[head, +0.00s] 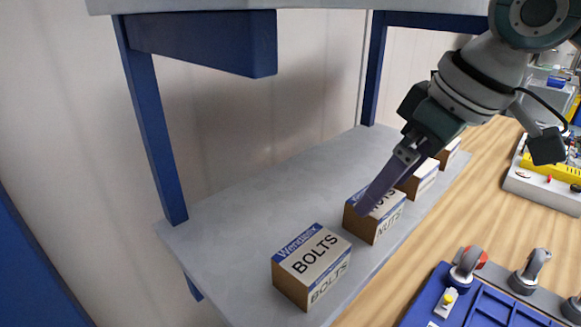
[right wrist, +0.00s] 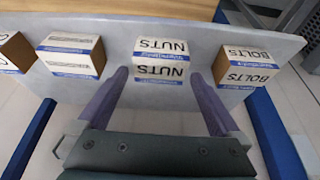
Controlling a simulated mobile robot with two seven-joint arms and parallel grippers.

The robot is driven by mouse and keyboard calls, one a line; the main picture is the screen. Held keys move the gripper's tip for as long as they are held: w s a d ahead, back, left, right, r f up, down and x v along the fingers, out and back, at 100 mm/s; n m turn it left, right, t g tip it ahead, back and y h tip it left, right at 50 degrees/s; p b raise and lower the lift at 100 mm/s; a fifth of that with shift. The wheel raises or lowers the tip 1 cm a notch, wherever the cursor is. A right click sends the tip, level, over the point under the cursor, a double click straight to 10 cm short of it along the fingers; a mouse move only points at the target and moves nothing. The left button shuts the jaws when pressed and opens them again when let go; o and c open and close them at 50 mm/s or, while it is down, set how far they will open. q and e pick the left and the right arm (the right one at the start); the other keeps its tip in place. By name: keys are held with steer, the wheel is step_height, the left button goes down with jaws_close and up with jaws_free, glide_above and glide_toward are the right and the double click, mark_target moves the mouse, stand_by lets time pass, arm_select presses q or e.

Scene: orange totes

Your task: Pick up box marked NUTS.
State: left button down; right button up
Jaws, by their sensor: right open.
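The NUTS box (head: 388,224) is a small cardboard box with white, blue-edged labels. It stands on the grey shelf (head: 225,215), in a row with other boxes. My right gripper (head: 366,208) comes in from the upper right, and its finger covers part of the box's top in the head view. In the right wrist view, the NUTS box (right wrist: 161,62) lies ahead, between the two spread fingers of the right gripper (right wrist: 159,75). The fingers are open and hold nothing. Whether they touch the box, I cannot tell. My left gripper is not in view.
A BOLTS box (head: 312,268) stands nearer, left of the NUTS box. Another box (head: 420,178) stands just beyond it, with one more (head: 449,152) farther back. An upper shelf on blue posts (head: 155,130) hangs above. A wooden table (head: 445,225) with a blue tray is at right.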

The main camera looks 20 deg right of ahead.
mark_target(371, 228)
steer(key=x, duration=0.4)
steer(key=shift+f+p, duration=0.3)
steer(key=shift+p, duration=0.05)
steer(key=shift+c, duration=0.2)
steer(key=c, duration=1.3)
steer(key=shift+r, duration=0.1)
steer(key=shift+c, duration=0.2)
